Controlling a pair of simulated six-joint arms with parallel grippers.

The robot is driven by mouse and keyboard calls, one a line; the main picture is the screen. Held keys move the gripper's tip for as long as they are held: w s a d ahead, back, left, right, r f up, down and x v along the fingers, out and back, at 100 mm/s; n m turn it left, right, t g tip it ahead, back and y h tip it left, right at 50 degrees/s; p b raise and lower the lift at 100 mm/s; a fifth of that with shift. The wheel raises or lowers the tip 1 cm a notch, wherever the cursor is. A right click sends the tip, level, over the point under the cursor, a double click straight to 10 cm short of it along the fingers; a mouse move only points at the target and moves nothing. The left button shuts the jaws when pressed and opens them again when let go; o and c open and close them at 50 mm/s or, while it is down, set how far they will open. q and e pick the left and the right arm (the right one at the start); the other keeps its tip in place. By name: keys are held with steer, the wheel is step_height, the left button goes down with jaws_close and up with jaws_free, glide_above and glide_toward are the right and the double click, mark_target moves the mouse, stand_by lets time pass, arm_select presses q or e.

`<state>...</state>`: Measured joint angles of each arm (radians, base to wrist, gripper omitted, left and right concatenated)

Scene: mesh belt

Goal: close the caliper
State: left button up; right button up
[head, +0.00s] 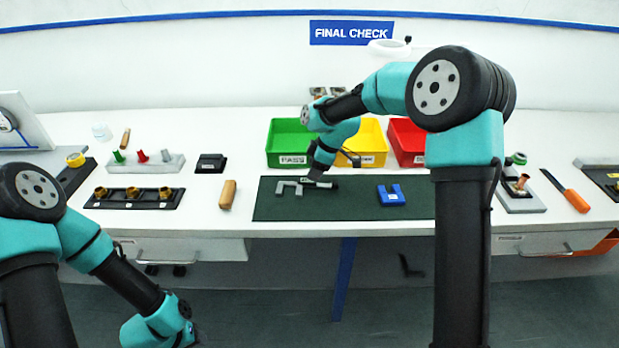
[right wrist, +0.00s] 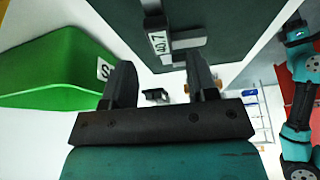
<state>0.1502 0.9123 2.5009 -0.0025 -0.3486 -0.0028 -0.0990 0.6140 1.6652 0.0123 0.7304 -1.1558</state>
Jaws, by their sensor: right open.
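The grey caliper (head: 289,184) lies on the dark green mat (head: 345,205) in the head view, its two jaws apart with a gap between them. In the right wrist view the caliper (right wrist: 174,60) shows a small display that seems to read 40.7. My right gripper (right wrist: 161,82) is open and empty, its fingers apart on either side below the caliper's display end in that view. In the head view my right gripper (head: 318,177) is close to the right part of the caliper and partly covers it. I cannot tell whether it touches. My left gripper is out of view.
A blue U-shaped block (head: 391,195) lies on the mat to the right. Green (head: 285,140), yellow (head: 372,135) and red (head: 405,140) bins stand behind the mat. A wooden block (head: 227,194) lies to its left. The mat's front middle is clear.

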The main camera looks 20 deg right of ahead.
steer(key=shift+x, duration=2.15)
jaws_close()
